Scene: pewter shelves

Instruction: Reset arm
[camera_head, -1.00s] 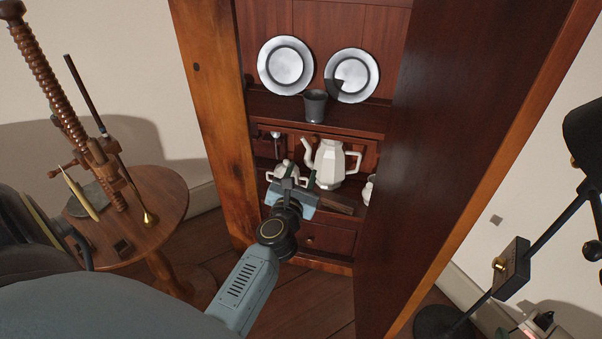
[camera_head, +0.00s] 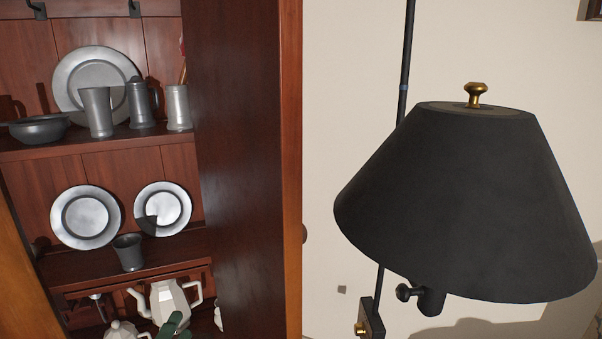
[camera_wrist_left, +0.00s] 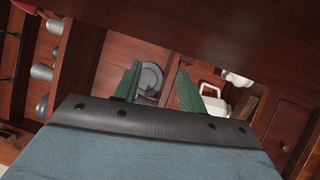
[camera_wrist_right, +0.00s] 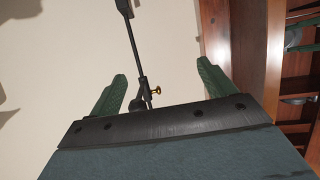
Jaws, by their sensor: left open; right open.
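My left gripper (camera_head: 172,326) shows only as green fingertips at the bottom edge of the head view, in front of the white teapot (camera_head: 163,300). In the left wrist view its fingers (camera_wrist_left: 157,82) are apart with nothing held between them. The teapot (camera_wrist_left: 213,100) and a pewter plate (camera_wrist_left: 150,78) show beyond them. My right gripper is out of the head view. In the right wrist view its fingers (camera_wrist_right: 160,85) are wide apart and empty, with the thin lamp stand beyond them.
The wooden cupboard holds pewter plates (camera_head: 84,217), cups (camera_head: 128,252) and a pan (camera_head: 40,128) on its shelves. Its side panel (camera_head: 240,170) stands right of the shelves. A large black lampshade (camera_head: 465,205) fills the right, before a pale wall.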

